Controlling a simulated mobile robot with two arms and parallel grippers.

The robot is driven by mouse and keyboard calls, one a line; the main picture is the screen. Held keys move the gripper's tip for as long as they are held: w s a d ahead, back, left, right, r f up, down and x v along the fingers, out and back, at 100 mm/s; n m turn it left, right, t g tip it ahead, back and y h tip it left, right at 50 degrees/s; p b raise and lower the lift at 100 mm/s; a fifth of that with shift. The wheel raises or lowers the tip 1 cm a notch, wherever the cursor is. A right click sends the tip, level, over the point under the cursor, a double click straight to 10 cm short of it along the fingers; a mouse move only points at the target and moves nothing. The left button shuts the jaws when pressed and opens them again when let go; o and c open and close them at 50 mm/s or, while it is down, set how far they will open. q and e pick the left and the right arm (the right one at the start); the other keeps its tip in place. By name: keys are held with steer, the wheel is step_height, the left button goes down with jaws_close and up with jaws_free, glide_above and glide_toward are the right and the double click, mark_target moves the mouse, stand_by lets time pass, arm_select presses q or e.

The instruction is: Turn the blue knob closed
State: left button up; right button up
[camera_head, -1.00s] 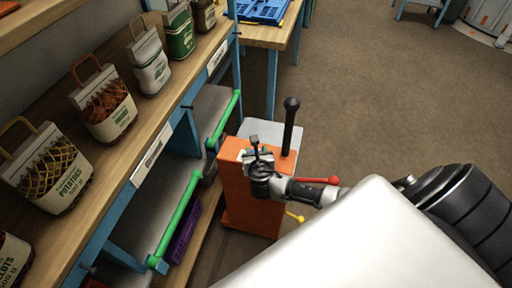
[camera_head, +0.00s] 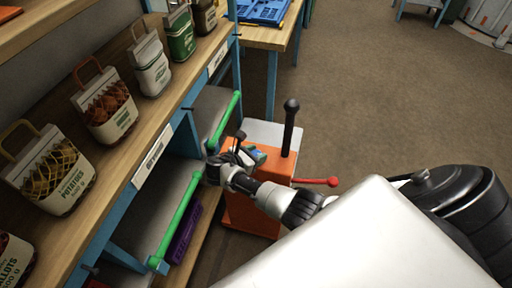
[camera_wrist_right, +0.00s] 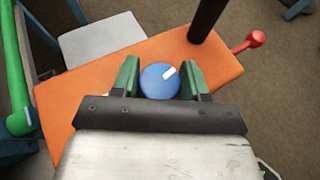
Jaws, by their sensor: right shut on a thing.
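The blue knob (camera_wrist_right: 160,82) sits on top of the orange cabinet (camera_wrist_right: 66,100), with a white mark on it pointing up and to the right in the right wrist view. My right gripper (camera_wrist_right: 161,78) is around the knob, with one green finger at each side, shut on it. In the head view my right gripper (camera_head: 250,152) is at the cabinet top, and only a small bit of blue shows between its parts. My left gripper is not in view.
A black upright lever (camera_head: 290,128) and a red-knobbed lever (camera_head: 332,181) stand close to the gripper. A shelf (camera_head: 190,105) with several sacks and green rails (camera_head: 178,218) runs along the left. The floor at right is open.

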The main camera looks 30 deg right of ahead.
steer(key=shift+m+g+b, duration=0.55)
steer(key=shift+m+g, duration=0.75)
steer(key=shift+g, duration=0.3)
steer(key=o, duration=0.9)
steer(key=shift+o, duration=0.2)
steer(key=v, duration=1)
steer(key=shift+w+a+b, duration=0.2)
steer(key=shift+a+b, duration=0.15)
steer(key=shift+b, duration=0.1)
steer(key=shift+r+m, duration=0.1)
steer(key=shift+m, duration=0.2)
